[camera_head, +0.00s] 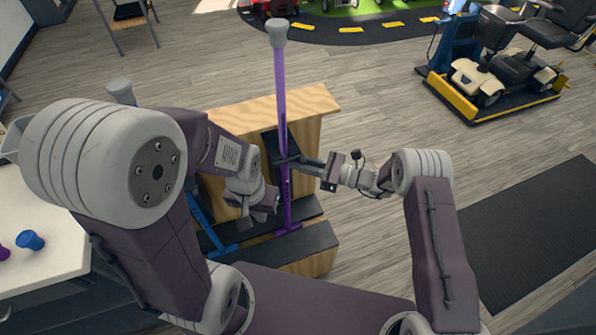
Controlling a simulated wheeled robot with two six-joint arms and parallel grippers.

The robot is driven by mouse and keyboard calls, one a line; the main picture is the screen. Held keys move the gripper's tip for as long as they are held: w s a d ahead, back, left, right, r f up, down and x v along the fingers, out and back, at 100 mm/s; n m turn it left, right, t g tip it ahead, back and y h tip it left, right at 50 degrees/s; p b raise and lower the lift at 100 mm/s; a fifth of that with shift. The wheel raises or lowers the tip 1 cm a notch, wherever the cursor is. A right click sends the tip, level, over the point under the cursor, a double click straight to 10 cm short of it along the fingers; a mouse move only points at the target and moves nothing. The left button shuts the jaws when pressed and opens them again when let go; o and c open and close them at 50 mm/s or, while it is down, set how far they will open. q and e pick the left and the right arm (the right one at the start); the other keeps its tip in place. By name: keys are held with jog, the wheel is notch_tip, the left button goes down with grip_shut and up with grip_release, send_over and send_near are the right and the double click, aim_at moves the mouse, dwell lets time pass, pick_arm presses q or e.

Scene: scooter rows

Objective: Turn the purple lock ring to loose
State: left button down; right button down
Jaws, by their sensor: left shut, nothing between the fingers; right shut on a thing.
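A tall purple pole (281,95) with a grey cap (276,32) stands upright at the front of a wooden stand. My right gripper (286,160) reaches in from the right and is shut around the pole about midway up. I cannot tell the purple lock ring apart from the pole here; the fingers cover that stretch. The pole's lower part (287,205) shows below them. My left gripper (274,203) is shut and empty, low and just left of the pole. I cannot tell whether it touches the pole.
Another grey cap (121,91) shows behind my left arm. A white table (50,245) with a blue piece (30,240) is at left. A scooter (490,75) stands upper right; floor between is clear.

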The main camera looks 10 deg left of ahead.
jog(key=c, duration=1.4)
grip_release()
jog(key=d+b, duration=0.1)
jog(key=d, duration=0.8)
jog(key=shift+s, duration=0.4)
